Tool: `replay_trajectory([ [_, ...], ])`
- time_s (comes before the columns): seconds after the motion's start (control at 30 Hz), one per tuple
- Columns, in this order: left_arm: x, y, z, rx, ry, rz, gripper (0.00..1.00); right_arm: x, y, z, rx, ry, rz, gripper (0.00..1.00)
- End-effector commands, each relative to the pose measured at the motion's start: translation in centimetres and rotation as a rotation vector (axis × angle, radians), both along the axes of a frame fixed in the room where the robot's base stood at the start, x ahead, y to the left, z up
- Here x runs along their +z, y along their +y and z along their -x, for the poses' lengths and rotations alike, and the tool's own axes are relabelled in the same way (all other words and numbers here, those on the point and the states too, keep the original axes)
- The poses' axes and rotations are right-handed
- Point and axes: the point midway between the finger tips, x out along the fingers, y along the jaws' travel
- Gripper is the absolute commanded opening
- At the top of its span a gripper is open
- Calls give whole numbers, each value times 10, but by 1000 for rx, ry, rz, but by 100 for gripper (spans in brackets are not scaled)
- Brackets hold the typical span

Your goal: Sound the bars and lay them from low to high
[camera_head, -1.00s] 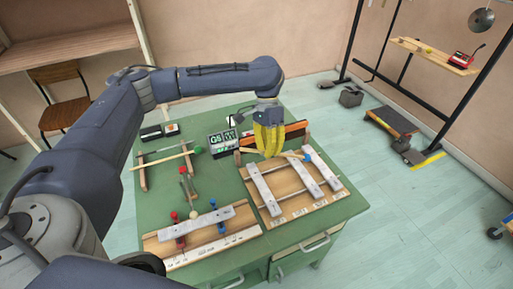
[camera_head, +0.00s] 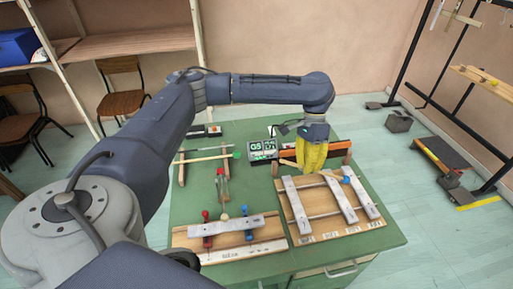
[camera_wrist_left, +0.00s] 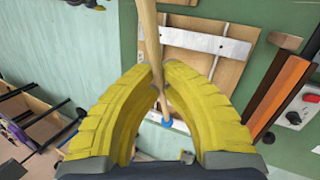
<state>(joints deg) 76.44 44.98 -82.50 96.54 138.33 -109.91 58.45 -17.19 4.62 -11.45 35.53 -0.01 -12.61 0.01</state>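My left gripper (camera_head: 313,152), with yellow fingers, is shut on the wooden stick of a blue-headed mallet. The mallet's blue head (camera_head: 346,180) is over the upper part of the bar tray (camera_head: 325,230); I cannot tell whether it touches a bar. The wrist view shows the stick (camera_wrist_left: 148,35) between the fingertips and the blue head (camera_wrist_left: 167,124) beyond. Three grey bars lie side by side in the tray: left (camera_head: 298,207), middle (camera_head: 341,200) and right (camera_head: 361,193). Another grey bar (camera_head: 228,227) lies across the front left wooden stand. My right gripper is out of view.
A display (camera_head: 263,150) reading G5 stands behind the tray, beside an orange-faced wooden block (camera_head: 298,156). A green-headed mallet (camera_head: 207,158) rests on two wooden rails to the left. Red (camera_head: 207,241) and blue (camera_head: 249,236) pieces stand at the front-left bar.

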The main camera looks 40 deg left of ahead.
Motion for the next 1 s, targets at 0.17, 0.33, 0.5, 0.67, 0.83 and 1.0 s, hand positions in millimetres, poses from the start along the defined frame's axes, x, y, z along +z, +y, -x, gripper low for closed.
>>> replay_trajectory([
  [0.17,0,0,0,0,0,0,0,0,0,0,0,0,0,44],
  [0.33,-1,0,1,0,-6,6,0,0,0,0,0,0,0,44],
  [0.5,5,-24,-8,-12,-50,44,0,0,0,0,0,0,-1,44],
  [0.67,27,-44,-33,-10,-84,72,0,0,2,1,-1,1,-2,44],
  [0.83,43,-44,-52,3,-119,98,0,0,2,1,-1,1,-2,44],
  [1.0,43,-42,-53,1,-145,116,0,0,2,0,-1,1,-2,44],
])
